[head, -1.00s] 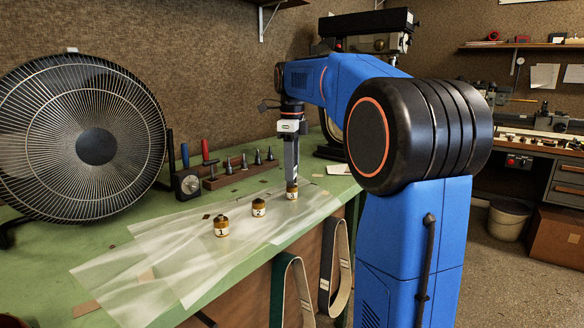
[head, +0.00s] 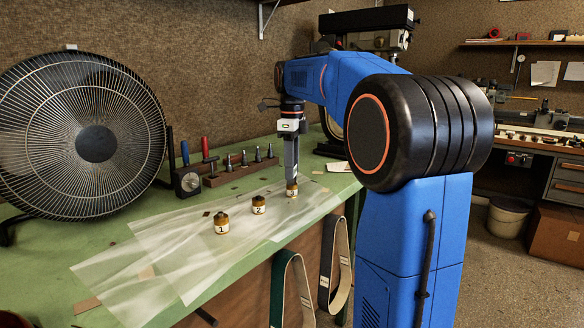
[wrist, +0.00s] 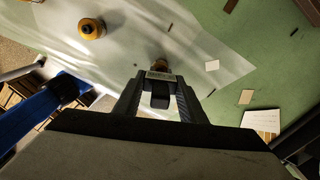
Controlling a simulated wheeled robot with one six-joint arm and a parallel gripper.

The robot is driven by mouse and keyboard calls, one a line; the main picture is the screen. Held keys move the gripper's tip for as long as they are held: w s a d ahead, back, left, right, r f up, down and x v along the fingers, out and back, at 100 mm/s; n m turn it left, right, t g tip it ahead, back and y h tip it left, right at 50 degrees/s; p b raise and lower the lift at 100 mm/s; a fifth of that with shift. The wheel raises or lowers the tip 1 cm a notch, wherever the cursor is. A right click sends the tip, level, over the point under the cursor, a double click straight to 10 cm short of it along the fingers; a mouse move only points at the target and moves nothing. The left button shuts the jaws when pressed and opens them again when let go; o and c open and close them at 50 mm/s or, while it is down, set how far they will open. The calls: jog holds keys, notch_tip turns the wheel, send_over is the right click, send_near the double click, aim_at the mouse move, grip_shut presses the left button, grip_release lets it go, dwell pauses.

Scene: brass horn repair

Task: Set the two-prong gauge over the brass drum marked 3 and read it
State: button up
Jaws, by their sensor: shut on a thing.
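My gripper (head: 291,178) points straight down over the far right end of the sheet. In the wrist view its two fingers (wrist: 160,78) close on a small dark piece with a pale band, seemingly the two-prong gauge (wrist: 160,97). The prongs and any reading cannot be made out. The brass drum marked 3 (head: 292,191) is directly under the fingertips, its top partly hidden; a brown bit of it shows beyond the tips in the wrist view (wrist: 160,64). Whether the gauge touches it is unclear. Drum 2 (head: 258,205) and drum 1 (head: 221,224) stand upright to its left.
A clear plastic sheet (head: 180,262) covers part of the green bench (head: 55,262). A large fan (head: 80,135) stands at left. A dial device (head: 188,182) and a wooden rack of several pegs (head: 240,170) sit behind the drums. Belts (head: 292,290) hang off the front edge.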

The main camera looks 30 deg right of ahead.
jog(key=shift+r, duration=0.1)
jog(key=shift+r, duration=2.4)
jog(key=s+a+n, duration=0.3)
jog(key=a+n, duration=0.1)
jog(key=a, duration=0.6)
jog(key=s+a+f+n, duration=0.1)
jog(key=s+a+n, duration=0.35)
jog(key=a, duration=0.55)
jog(key=s+a+n, duration=0.3)
jog(key=a+n, duration=0.1)
jog(key=a, duration=0.7)
jog(key=s+a+f+n, duration=0.2)
jog(key=s+a+n, duration=0.5)
jog(key=s, duration=0.5)
jog(key=s+a+f+n, duration=0.1)
jog(key=s+a+n, duration=0.5)
jog(key=s, duration=0.7)
jog(key=shift+a+f+n, duration=0.4)
jog(key=shift+n, duration=0.55)
